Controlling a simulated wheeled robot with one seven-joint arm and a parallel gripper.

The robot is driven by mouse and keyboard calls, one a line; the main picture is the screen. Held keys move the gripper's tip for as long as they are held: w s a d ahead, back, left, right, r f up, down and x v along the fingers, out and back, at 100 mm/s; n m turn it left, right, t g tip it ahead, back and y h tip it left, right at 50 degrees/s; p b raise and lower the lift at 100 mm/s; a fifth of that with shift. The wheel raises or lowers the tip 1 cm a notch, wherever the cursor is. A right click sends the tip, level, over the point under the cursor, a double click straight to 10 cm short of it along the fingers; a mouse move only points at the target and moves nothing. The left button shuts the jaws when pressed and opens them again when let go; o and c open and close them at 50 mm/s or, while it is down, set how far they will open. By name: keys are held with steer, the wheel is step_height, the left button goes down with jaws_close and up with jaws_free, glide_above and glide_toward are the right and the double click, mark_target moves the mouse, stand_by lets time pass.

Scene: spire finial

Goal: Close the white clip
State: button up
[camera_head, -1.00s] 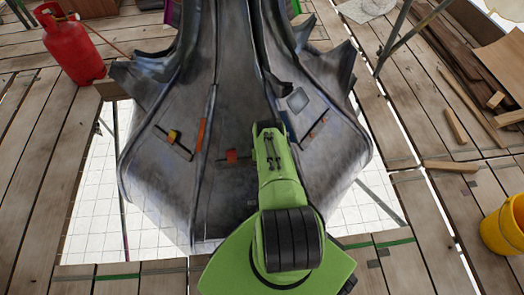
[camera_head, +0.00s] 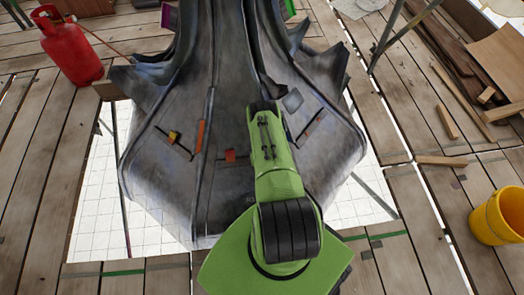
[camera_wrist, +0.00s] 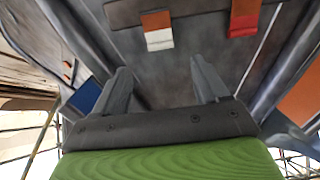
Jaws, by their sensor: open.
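The grey metal spire (camera_head: 230,190) carries several small coloured clips. In the wrist view an orange tab with a white lower end (camera_wrist: 158,32) sits on a dark strip ahead of my gripper (camera_wrist: 160,78); it may be the white clip, but I cannot tell surely. In the head view my arm hides the gripper.
A yellow-marked clip (camera_head: 173,136) and a red-orange clip (camera_head: 230,155) are on the spire's left and middle faces. A blue panel (camera_wrist: 86,95) is left of my fingers. A red gas bottle (camera_head: 68,48) and yellow bucket (camera_head: 497,218) stand on the planks. White gridded gaps surround the spire.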

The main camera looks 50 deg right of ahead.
steer(key=p+v, duration=0.1)
steer(key=v, duration=0.4)
steer(key=shift+s+r, duration=0.1)
